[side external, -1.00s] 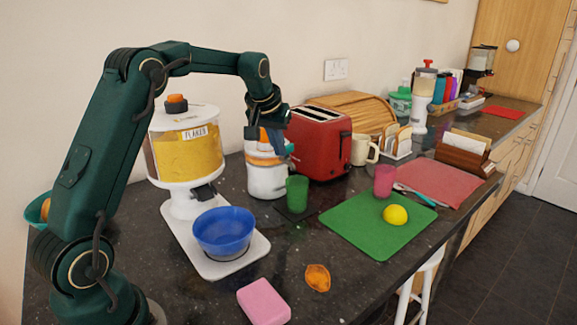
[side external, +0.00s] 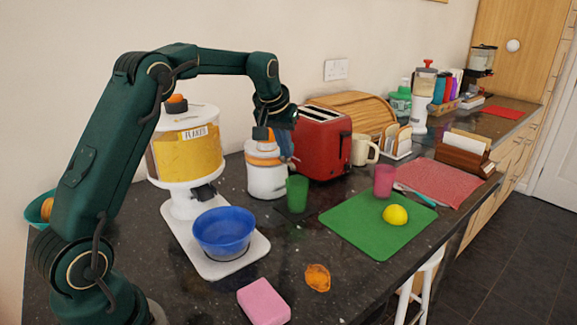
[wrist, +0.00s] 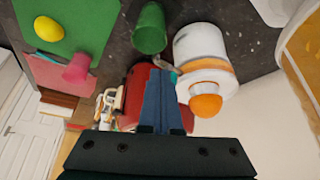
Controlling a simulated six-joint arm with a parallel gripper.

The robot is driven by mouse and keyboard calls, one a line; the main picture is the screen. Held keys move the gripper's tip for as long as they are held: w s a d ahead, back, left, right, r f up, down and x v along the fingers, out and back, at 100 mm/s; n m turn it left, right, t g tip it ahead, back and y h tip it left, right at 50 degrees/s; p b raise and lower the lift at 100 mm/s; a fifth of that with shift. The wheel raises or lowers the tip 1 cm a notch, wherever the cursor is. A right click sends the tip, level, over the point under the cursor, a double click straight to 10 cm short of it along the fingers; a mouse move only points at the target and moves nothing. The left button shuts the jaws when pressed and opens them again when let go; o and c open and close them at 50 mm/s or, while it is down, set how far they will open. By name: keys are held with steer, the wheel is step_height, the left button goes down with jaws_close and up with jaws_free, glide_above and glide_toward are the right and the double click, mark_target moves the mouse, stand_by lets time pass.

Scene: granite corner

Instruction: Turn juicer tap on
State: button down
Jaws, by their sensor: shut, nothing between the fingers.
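The juicer (side external: 266,180) is a white body with an orange band, standing in front of the wall left of the red toaster. In the wrist view the juicer (wrist: 200,42) is right of my fingers, with its orange top knob (wrist: 206,105) showing. The green cup (side external: 297,193) stands on the counter just right of the juicer. My gripper (side external: 288,152) is shut and empty, pointing down beside the juicer's tap side. In the wrist view my blue fingertips (wrist: 160,72) appear close to the tap; contact cannot be told.
The red toaster (side external: 318,145) stands close behind and right of my gripper. A flakes dispenser (side external: 187,155) is on the left, with a blue bowl (side external: 224,233) on its base. A green board (side external: 350,228) with a lemon (side external: 395,215) lies right. The front counter has free patches around a pink sponge (side external: 264,302).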

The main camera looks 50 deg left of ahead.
step_height(320, 180, up, 6)
steer(key=shift+s+d, duration=0.25)
steer(key=shift+d, duration=0.05)
stand_by(0.7)
steer(key=s+a+f, duration=0.1)
steer(key=a+f, duration=0.2)
steer(key=f, duration=0.3)
steer(key=shift+s, duration=0.2)
stand_by(0.5)
steer(key=shift+w, duration=0.25)
stand_by(0.5)
